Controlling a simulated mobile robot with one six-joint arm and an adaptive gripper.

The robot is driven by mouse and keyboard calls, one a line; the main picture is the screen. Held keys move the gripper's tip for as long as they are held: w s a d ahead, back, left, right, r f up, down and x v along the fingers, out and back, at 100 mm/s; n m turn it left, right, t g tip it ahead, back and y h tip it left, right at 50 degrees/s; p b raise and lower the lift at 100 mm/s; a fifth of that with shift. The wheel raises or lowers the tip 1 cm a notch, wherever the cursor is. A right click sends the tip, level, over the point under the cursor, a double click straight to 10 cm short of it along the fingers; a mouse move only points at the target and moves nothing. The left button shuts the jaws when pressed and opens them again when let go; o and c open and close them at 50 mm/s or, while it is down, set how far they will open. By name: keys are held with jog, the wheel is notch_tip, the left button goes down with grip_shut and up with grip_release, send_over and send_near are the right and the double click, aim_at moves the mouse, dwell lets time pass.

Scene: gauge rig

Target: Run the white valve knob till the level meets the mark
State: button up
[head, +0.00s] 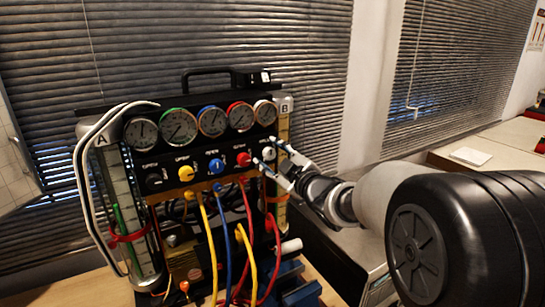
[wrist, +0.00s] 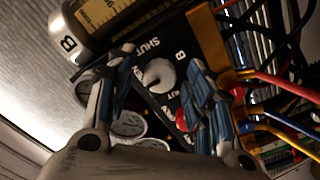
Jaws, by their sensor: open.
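The white valve knob (wrist: 158,76) sits on the black panel beside the letters SHUT and B in the wrist view. In the head view the knob (head: 267,154) is the rightmost of the row, partly covered by my fingers. My gripper (wrist: 160,60) is open, with one blue-grey finger on each side of the knob; I cannot tell whether they touch it. My gripper also shows in the head view (head: 267,153), at the panel's right end. The gauge tube marked B (head: 284,127) stands beside it, and its yellow scale (wrist: 98,14) shows in the wrist view. Its level is too small to read.
Black, yellow, blue and red knobs (head: 243,159) line the panel left of the white one, under several round dials (head: 212,121). Tube A (head: 120,195) with a red band stands at the left. Coloured hoses (head: 240,245) hang below the knobs.

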jog(key=v, duration=1.2)
jog(key=shift+w, duration=0.1)
dwell(4.2)
